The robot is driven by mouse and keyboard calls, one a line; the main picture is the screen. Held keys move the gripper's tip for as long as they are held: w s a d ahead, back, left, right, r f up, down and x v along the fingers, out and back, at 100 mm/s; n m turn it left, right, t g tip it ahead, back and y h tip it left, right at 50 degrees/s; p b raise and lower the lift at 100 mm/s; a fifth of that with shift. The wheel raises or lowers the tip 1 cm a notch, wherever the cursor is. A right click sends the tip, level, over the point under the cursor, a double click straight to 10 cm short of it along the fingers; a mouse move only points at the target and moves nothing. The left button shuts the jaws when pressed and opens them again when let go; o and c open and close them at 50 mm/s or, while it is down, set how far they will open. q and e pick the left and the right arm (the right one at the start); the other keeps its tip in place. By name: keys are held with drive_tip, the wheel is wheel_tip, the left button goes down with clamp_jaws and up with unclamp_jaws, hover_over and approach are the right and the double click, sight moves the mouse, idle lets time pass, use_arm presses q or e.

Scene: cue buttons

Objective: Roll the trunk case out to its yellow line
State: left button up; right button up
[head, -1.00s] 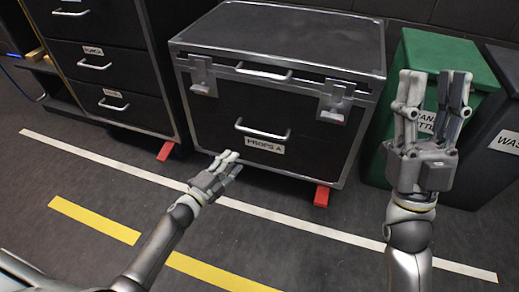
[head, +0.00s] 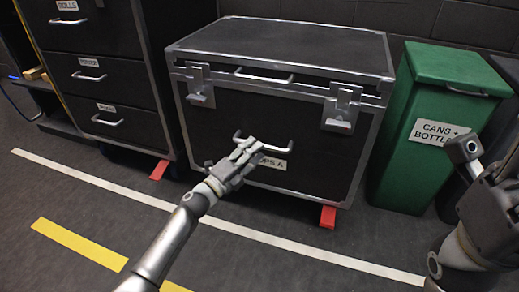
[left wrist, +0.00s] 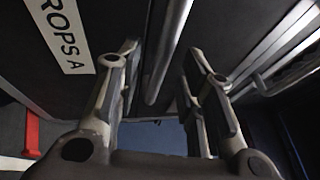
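The trunk case (head: 285,110) is black with metal edges, two latches and a label reading PROPS A. It stands against the wall behind the white floor line. Its pull handle (head: 280,147) is on the front. My left gripper (head: 250,147) is in front of the handle's left part. In the left wrist view, its fingers (left wrist: 160,52) are apart, with the handle bar (left wrist: 166,55) showing between them. The yellow line (head: 78,244) lies on the floor nearer me, partly hidden by my left arm. My right gripper (head: 468,160) is at the right edge, partly out of view.
A red piece (head: 328,217) sticks out under the case's right front corner, and another (head: 159,170) by the drawer cabinet (head: 95,75) on the left. A green bin (head: 420,165) stands right of the case. The floor between the white line (head: 280,245) and case is clear.

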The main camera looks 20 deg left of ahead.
sight(279, 135)
use_arm(q)
drive_tip(key=shift+b+x, duration=0.4)
drive_tip(key=shift+x, duration=1.2)
drive_tip(key=shift+c, duration=0.2)
clamp_jaws()
